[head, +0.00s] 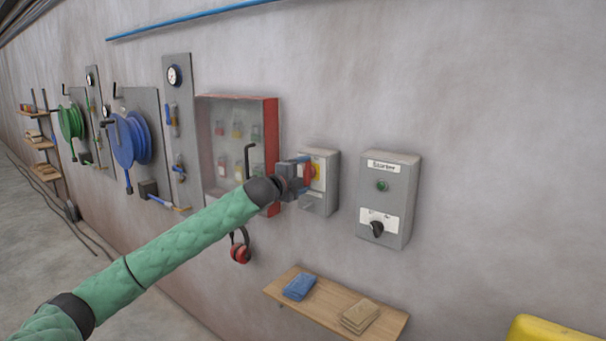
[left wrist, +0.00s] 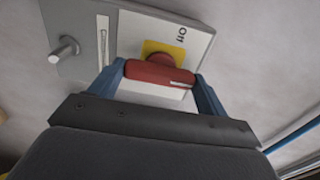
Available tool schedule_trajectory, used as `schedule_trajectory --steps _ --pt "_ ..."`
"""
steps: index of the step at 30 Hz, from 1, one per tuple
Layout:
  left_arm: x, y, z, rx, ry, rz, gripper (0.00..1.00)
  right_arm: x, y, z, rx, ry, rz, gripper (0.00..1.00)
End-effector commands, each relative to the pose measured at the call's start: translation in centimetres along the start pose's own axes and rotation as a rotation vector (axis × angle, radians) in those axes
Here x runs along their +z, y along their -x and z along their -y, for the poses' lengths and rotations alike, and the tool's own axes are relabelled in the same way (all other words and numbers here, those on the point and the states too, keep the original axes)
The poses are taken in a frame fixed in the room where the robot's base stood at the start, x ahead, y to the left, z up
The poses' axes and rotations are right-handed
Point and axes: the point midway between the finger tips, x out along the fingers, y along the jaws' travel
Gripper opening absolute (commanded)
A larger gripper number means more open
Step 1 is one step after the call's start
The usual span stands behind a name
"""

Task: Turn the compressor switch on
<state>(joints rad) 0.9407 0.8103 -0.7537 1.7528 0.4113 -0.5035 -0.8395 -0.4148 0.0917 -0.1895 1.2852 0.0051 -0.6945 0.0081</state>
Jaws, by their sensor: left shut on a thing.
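A grey switch box (head: 331,172) is fixed to the wall, with a red switch handle (head: 308,174) over a yellow plate. My left gripper (head: 304,172) is at the box's front, its arm reaching in from the lower left. In the left wrist view, the blue fingers (left wrist: 160,84) are shut on the two ends of the red switch handle (left wrist: 158,74). The yellow plate (left wrist: 163,48) shows behind it on a white panel with a short dark word. The box's own name label is not readable. My right gripper is not in view.
A second grey box (head: 399,180) with a green lamp and black knob is on the wall to the right. A red-edged glass cabinet (head: 270,130) is close on the left. A wooden shelf (head: 330,311) with folded cloths juts out below. Red earmuffs (head: 240,248) hang under the arm.

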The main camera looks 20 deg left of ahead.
Motion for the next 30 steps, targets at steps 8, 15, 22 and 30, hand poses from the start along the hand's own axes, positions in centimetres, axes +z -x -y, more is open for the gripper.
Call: schedule_trajectory --steps 8,15,22,30 --pt "-0.1 0.0 -0.2 0.002 -0.034 -0.002 0.54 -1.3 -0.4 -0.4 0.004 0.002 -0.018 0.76" --pt "-0.2 0.0 -0.3 0.003 -0.035 -0.003 0.54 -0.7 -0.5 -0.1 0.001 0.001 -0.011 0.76" --pt "-0.1 0.0 -0.3 0.002 -0.034 -0.002 0.98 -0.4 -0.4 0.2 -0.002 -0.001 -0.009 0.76" --pt "-0.1 0.1 -0.2 0.001 -0.034 -0.001 0.98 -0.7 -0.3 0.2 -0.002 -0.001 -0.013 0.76"
